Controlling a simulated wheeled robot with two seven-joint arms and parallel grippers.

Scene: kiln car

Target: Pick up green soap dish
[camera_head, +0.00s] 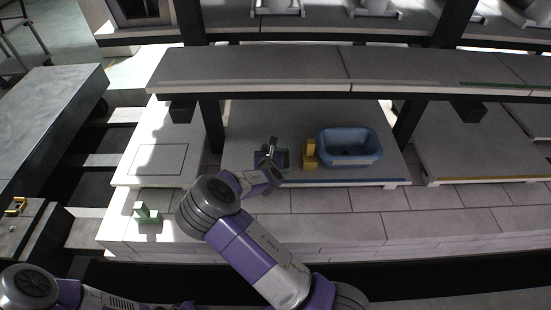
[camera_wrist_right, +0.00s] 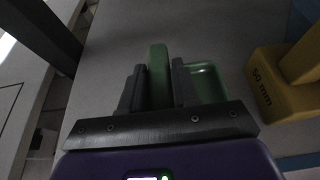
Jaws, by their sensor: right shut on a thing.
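The green soap dish shows in the right wrist view (camera_wrist_right: 208,84), a shallow tray with an upright green block at its left. It shows only as a small green patch in the head view (camera_head: 284,157), mostly hidden by my gripper. My right gripper (camera_head: 270,152) is over the lower deck, left of the yellow block. In the right wrist view its two grey fingers (camera_wrist_right: 155,88) are shut on the upright green part. I cannot tell whether the dish still touches the deck. My left gripper is out of view; only part of that arm shows at bottom left.
A yellow block (camera_head: 310,155) marked 50 mm stands close right of my right gripper, beside a blue basin (camera_head: 349,147). A grey shelf (camera_head: 250,69) overhangs behind, with dark posts. Another pale green piece (camera_head: 147,214) stands at left on the bricks. A grey table (camera_head: 48,105) is far left.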

